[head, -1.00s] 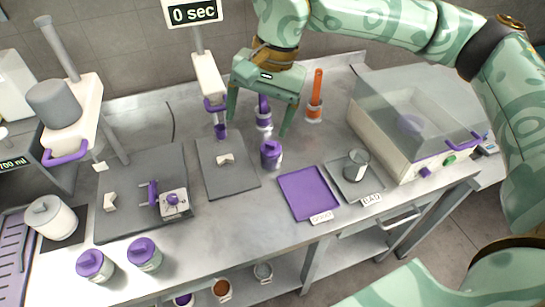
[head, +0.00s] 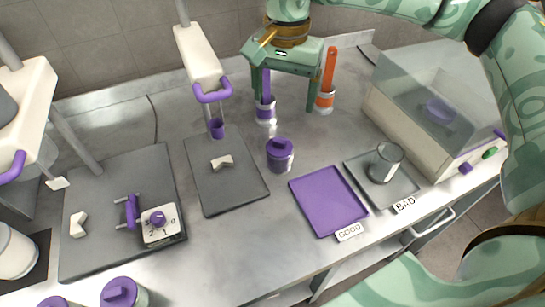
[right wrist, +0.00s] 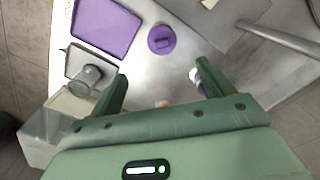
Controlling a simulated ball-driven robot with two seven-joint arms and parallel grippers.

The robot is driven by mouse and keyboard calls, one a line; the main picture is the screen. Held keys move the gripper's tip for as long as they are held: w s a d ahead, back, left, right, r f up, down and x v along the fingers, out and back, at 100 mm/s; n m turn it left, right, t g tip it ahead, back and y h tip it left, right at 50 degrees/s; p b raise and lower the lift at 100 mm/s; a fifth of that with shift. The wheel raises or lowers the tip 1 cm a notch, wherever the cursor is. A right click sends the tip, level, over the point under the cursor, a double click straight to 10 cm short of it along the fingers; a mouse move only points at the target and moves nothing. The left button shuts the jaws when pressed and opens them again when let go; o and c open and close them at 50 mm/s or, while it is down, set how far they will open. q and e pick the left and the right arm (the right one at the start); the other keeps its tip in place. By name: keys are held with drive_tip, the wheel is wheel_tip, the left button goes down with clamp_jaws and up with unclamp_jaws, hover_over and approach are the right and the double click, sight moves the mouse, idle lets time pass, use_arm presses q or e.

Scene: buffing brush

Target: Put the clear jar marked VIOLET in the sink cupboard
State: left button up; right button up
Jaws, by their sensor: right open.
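No VIOLET marking is legible, so I cannot tell which vessel is the clear jar. A clear empty glass (head: 386,162) stands on the grey BAD tray (head: 361,172). A squat grey jar with a purple lid (head: 280,155) stands on the bench. At the back are a small cup with a purple band (head: 265,113), holding a purple handle, and one with an orange band (head: 324,102), holding an orange handle. My right gripper (head: 284,100) is open and empty, fingers down near these cups. It shows in the right wrist view (right wrist: 162,70). No sink cupboard is identifiable.
A purple GOOD tray (head: 328,201) lies left of the BAD tray. A clear-lidded box (head: 432,110) stands at the right. Grey mats (head: 228,188) and a small dial device (head: 160,222) occupy the left. Bare bench lies around the purple-lidded jar.

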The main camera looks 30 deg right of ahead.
sight(280, 141)
wheel_tip(280, 141, down, 11)
drive_tip(key=b, duration=0.2)
drive_tip(key=shift+f+b, duration=0.2)
drive_tip(key=shift+b, duration=0.2)
drive_tip(key=f+b, duration=0.1)
drive_tip(key=f, duration=0.1)
drive_tip(key=f+b, duration=0.1)
drive_tip(key=f, duration=0.2)
drive_tip(key=shift+w+a+f, duration=0.15)
drive_tip(key=shift+a, duration=0.05)
use_arm(q)
drive_tip(key=shift+g, duration=0.3)
drive_tip(key=f, duration=0.1)
drive_tip(key=s+f, duration=0.1)
drive_tip(key=f, duration=0.3)
drive_tip(key=shift+s, duration=0.4)
use_arm(e)
drive_tip(key=c, duration=1.3)
drive_tip(key=shift+r, duration=0.2)
